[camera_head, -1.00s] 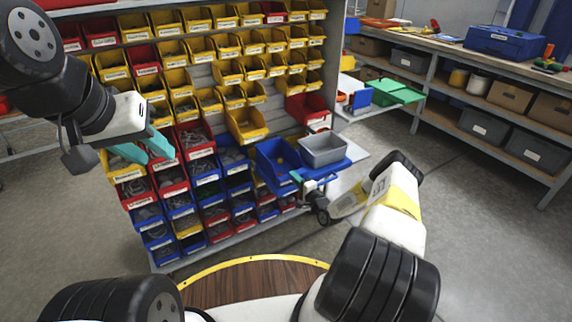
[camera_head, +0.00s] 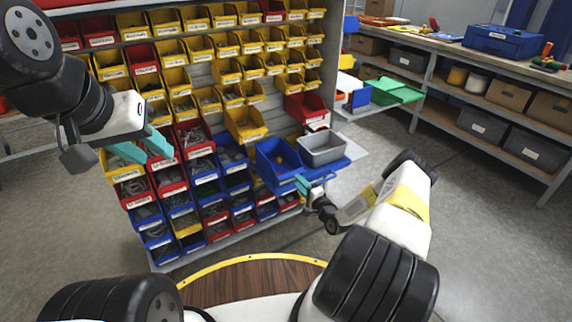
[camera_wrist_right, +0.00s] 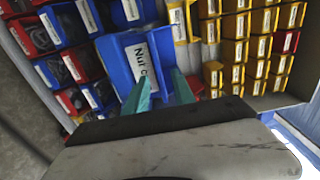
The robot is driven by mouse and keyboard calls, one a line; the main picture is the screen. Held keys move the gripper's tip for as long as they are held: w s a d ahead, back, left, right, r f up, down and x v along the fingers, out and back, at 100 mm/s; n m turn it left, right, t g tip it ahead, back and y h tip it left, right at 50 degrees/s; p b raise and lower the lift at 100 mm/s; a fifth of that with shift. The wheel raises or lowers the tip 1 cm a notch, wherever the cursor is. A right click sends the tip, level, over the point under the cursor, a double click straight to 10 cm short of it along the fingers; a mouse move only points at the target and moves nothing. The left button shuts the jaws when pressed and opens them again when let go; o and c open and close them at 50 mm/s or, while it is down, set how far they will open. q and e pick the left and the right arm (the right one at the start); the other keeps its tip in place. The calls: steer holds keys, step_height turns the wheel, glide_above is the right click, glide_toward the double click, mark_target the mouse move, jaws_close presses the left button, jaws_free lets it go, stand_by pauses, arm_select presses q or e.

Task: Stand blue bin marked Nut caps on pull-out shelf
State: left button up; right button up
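The blue bin (camera_head: 277,154) stands upright on the blue pull-out shelf (camera_head: 332,171), beside a grey bin (camera_head: 323,150). In the right wrist view the blue bin (camera_wrist_right: 118,60) shows a white label reading "Nut c", with the rest hidden by a finger. My right gripper (camera_head: 303,186) is in front of the blue bin. In the wrist view its teal fingers (camera_wrist_right: 161,88) are apart, with nothing visibly clamped between them; I cannot tell whether a tip touches the bin. My left gripper (camera_head: 141,148) is open and empty in front of the rack's left side.
A rack of yellow, red and blue labelled bins (camera_head: 228,72) stands behind the shelf. A red bin (camera_head: 306,107) sits just above and behind the grey bin. A workbench (camera_head: 440,48) with boxes is at the right. The floor (camera_head: 480,240) at right is clear.

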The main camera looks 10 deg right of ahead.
steer(key=v, duration=0.7)
steer(key=w+d+r+n+g+h, duration=0.1)
steer(key=w+r+n+g, duration=0.1)
steer(key=w+r+n, duration=0.35)
steer(key=w+d+r+n+g+h, duration=0.1)
steer(key=w+r+n+g, duration=0.15)
steer(key=r, duration=0.65)
steer(key=s+a+r+n+g+h, duration=0.1)
steer(key=s+r+h, duration=0.15)
steer(key=r, duration=0.75)
steer(key=s+a+r+n+g+h, duration=0.15)
steer(key=s+r, duration=0.25)
steer(key=r, duration=0.6)
steer(key=s+a+r+n+g, duration=0.2)
steer(key=s+a+r, duration=0.2)
steer(key=s+r, duration=0.9)
steer(key=s+a+n+g+y, duration=0.1)
steer(key=s+a, duration=0.2)
steer(key=s, duration=0.7)
steer(key=s+a+n+y, duration=0.1)
steer(key=s+a, duration=0.2)
steer(key=s, duration=0.8)
steer(key=shift+r+g, duration=0.4)
